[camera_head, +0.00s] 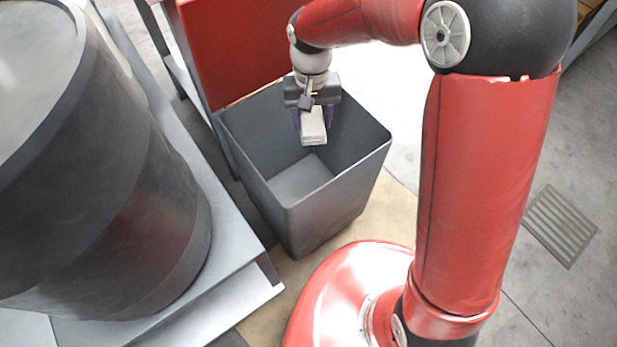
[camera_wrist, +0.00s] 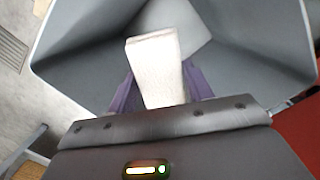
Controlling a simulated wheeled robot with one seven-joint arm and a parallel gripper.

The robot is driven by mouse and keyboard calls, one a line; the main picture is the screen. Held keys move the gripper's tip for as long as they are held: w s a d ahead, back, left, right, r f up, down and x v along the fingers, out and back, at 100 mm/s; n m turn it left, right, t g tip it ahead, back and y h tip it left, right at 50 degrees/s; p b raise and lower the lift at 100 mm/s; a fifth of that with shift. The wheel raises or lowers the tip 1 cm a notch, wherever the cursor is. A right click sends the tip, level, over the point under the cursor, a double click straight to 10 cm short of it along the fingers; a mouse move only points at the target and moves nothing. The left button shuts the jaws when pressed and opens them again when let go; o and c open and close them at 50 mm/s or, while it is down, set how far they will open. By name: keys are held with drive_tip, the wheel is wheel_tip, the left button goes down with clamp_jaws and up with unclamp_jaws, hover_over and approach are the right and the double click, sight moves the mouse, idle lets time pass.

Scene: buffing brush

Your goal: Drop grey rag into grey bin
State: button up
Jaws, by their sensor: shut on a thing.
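The grey bin (camera_head: 325,200) stands on the floor, open at the top, and its inside looks empty in the head view. My gripper (camera_head: 312,122) is over the bin's opening, pointing down, with its purple fingers shut on the folded, light grey rag (camera_head: 313,125). In the wrist view, the rag (camera_wrist: 155,62) juts out from between the fingers, with the bin's walls (camera_wrist: 255,50) around it. The rag appears apart from the bin's walls and floor. The far side of the rag is hidden.
A large dark drum (camera_head: 110,190) stands on a grey platform (camera_head: 235,240) left of the bin. A red panel (camera_head: 235,50) is just behind the bin. A floor grate (camera_head: 561,226) lies at the right, with clear floor around it.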

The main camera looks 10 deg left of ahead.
drive_tip(key=o, duration=1)
drive_tip(key=shift+o, duration=0.2)
drive_tip(key=shift+r, duration=0.15)
drive_tip(key=r, duration=0.5)
drive_tip(key=w+r, duration=0.1)
drive_tip(key=r, duration=0.1)
drive_tip(key=shift+a+r, duration=0.15)
drive_tip(key=shift+r, duration=0.1)
